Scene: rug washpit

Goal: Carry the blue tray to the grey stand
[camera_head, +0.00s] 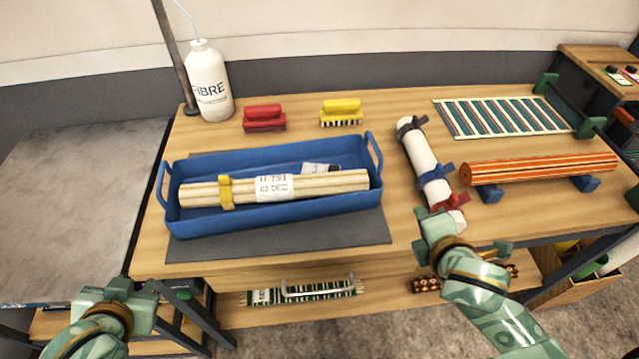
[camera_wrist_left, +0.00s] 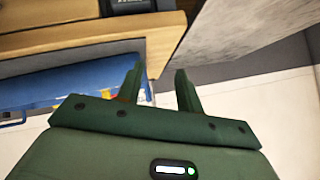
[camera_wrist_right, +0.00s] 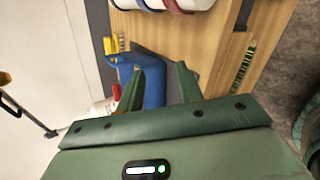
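The blue tray (camera_head: 270,220) sits on a dark grey mat on the wooden bench, a looped handle at each end. It holds a striped roll with a white label and yellow band, plus a small tube. It also shows in the left wrist view (camera_wrist_left: 60,90) and right wrist view (camera_wrist_right: 153,82). The grey stand (camera_head: 75,190), a low grey-topped table, is left of the bench. My left gripper (camera_head: 112,290) is open and empty, low in front of the tray's left end. My right gripper (camera_head: 430,222) is open and empty, right of the tray, near the white roll's lower end.
A white bottle (camera_head: 208,85), red brush (camera_head: 264,118) and yellow brush (camera_head: 341,112) stand behind the tray. A banded white roll (camera_head: 428,165), orange striped roll (camera_head: 540,168) and striped rug (camera_head: 500,117) are to its right. The grey top's visible surface looks clear.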

